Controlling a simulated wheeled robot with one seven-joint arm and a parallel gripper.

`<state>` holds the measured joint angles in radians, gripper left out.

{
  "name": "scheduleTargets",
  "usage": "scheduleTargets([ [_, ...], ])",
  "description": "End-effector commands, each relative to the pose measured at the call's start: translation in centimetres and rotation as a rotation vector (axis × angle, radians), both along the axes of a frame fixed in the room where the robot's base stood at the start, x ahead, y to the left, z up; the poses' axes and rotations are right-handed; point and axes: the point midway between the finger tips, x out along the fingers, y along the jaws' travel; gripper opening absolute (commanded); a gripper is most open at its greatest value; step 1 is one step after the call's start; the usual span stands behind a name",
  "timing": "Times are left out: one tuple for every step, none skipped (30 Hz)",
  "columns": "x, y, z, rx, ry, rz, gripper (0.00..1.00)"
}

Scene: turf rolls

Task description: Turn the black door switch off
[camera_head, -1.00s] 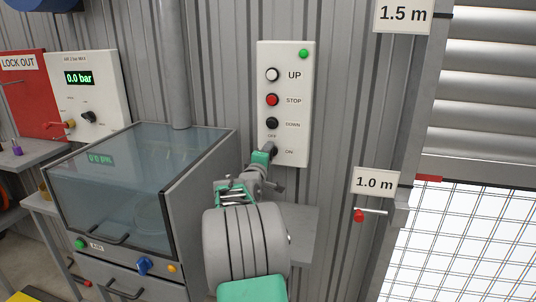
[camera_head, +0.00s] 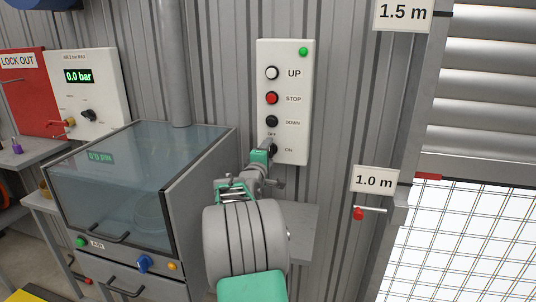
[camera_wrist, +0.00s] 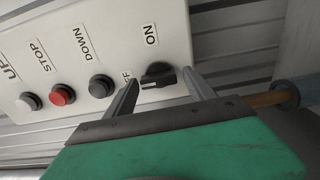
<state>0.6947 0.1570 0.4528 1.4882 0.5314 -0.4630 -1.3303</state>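The black door switch (camera_wrist: 158,75) is a rotary knob at the bottom of the white door panel (camera_head: 290,60), with OFF and ON labels beside it. In the wrist view it sits between the two fingers of my gripper (camera_wrist: 163,93), which are spread apart with a gap on each side. Its pale pointer mark shows on the knob, directed away from the ON label. In the head view my gripper (camera_head: 268,148) is at the panel's lower left edge and partly hides the switch.
The panel also has a white UP button (camera_head: 272,73), a red STOP button (camera_head: 272,98) and a black DOWN button (camera_head: 272,121). A green lamp (camera_head: 303,51) is lit at its top. A glass-topped cabinet (camera_head: 140,180) stands to the left.

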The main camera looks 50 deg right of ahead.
Motion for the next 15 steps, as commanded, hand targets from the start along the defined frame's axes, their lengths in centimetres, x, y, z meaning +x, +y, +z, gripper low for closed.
scheduleTargets([
  [0.0, 0.0, 0.0, -0.001, -0.001, 0.001, 0.68],
  [0.0, 0.0, 0.1, -0.001, -0.001, 0.001, 0.69],
  [0.0, 0.0, 0.1, -0.001, -0.001, 0.001, 0.69],
  [0.0, 0.0, 0.1, -0.001, -0.001, 0.001, 0.69],
  [0.1, 0.0, 0.1, -0.001, -0.002, 0.001, 0.69],
  [0.1, 0.0, 0.1, -0.001, -0.003, 0.001, 0.69],
  [0.1, 0.0, 0.1, -0.001, -0.003, 0.001, 0.69],
  [0.1, 0.1, 0.1, -0.001, -0.003, 0.001, 0.69],
  [0.0, 0.2, 0.1, -0.001, -0.003, 0.002, 0.69],
  [-0.1, 0.4, 0.1, -0.001, -0.003, 0.002, 0.69],
  [-0.2, 0.7, 0.1, -0.001, -0.003, 0.003, 0.69],
  [-0.4, 1.3, 0.1, -0.002, -0.003, 0.003, 0.69],
  [-0.6, 1.8, 0.1, -0.002, -0.004, 0.003, 0.69],
  [-0.8, 2.4, 0.1, -0.002, -0.003, 0.004, 0.69],
  [-1.2, 3.2, 0.1, -0.003, -0.003, 0.004, 0.69],
])
